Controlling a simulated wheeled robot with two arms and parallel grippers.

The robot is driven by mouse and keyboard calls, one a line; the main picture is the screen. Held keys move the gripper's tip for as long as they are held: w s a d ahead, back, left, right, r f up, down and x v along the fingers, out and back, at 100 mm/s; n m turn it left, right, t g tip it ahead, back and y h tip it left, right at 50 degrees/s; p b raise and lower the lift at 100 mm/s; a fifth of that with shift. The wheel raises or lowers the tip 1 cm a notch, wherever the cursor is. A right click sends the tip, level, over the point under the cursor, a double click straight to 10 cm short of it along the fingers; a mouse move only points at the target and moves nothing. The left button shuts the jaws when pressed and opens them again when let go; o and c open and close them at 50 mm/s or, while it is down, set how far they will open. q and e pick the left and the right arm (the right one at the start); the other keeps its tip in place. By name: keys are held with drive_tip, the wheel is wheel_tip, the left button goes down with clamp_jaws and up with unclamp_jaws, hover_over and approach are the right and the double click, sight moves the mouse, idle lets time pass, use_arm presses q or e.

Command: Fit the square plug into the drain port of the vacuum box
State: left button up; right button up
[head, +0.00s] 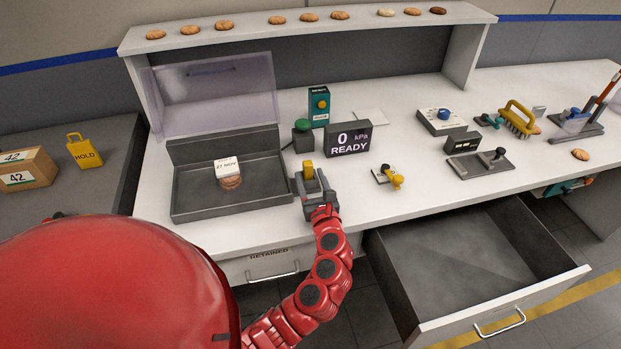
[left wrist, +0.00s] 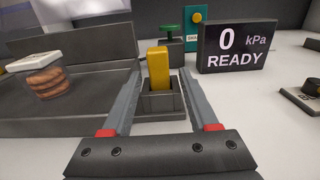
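The yellow square plug (head: 308,171) stands upright in a grey square-mouthed block, the port (left wrist: 160,102), at the right side of the vacuum box (head: 233,209). In the left wrist view the plug (left wrist: 159,68) rises well above the block's rim. How deep it sits cannot be told. My left gripper (head: 312,186) is open, its two fingers on either side of the plug and block. In the left wrist view clear gaps show between the fingers (left wrist: 160,75) and the plug. The box's clear lid (head: 217,92) stands raised. My right gripper is not in view.
A biscuit pack (head: 229,172) lies in the box. A display (head: 348,139) reading 0 kPa READY and a green-knobbed device (head: 302,136) stand behind the plug. A yellow-handled valve piece (head: 391,178) lies to the right. An open drawer (head: 470,262) juts out at front right.

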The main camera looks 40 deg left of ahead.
use_arm(q)
drive_tip(key=shift+s+d, duration=0.1)
drive_tip(key=b+v, duration=0.2)
drive_tip(key=v, duration=0.8)
drive_tip(key=shift+s+d, duration=0.65)
drive_tip(key=shift+s, duration=0.1)
